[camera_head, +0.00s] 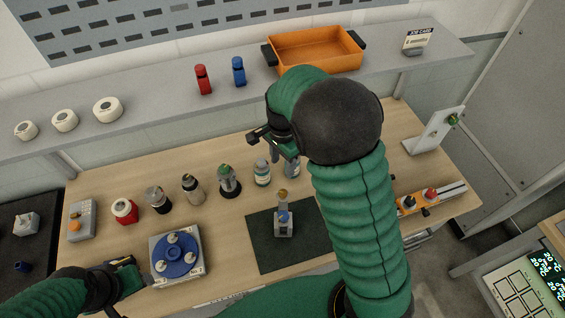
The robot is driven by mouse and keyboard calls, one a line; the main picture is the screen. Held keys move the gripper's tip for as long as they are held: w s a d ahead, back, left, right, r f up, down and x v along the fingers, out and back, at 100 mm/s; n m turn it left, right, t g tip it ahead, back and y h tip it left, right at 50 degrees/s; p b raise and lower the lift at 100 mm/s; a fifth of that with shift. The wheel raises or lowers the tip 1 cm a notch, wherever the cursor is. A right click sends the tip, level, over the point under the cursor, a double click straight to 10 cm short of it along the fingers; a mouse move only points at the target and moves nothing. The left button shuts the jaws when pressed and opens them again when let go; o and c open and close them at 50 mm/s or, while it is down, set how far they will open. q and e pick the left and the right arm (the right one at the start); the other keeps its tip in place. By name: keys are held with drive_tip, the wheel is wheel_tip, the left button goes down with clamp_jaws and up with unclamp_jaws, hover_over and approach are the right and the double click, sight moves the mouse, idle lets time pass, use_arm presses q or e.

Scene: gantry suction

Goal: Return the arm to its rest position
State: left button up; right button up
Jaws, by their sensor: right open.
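My right arm, in a ribbed green sleeve, rises from the bottom and bends left at a dark elbow. Its gripper (270,142) is open and hangs over the back part of the wooden table (330,255), above a row of bottles. Nothing shows between its fingers. A small bottle (292,169) sits just below it, partly hidden. My left gripper (140,272) is low at the left, beside a blue round fixture (176,256) on a pale base. Its fingers are too small and dark to read. The right arm hides part of the table's right side.
Several bottles and a red jar (124,210) stand along the table. A grey-and-blue device (284,222) stands on a dark mat (262,250). The shelf behind holds an orange tray (316,50) and red and blue items. An orange rail unit (430,198) lies right of my arm.

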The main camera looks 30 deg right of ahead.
drive_tip(key=shift+r, duration=0.35)
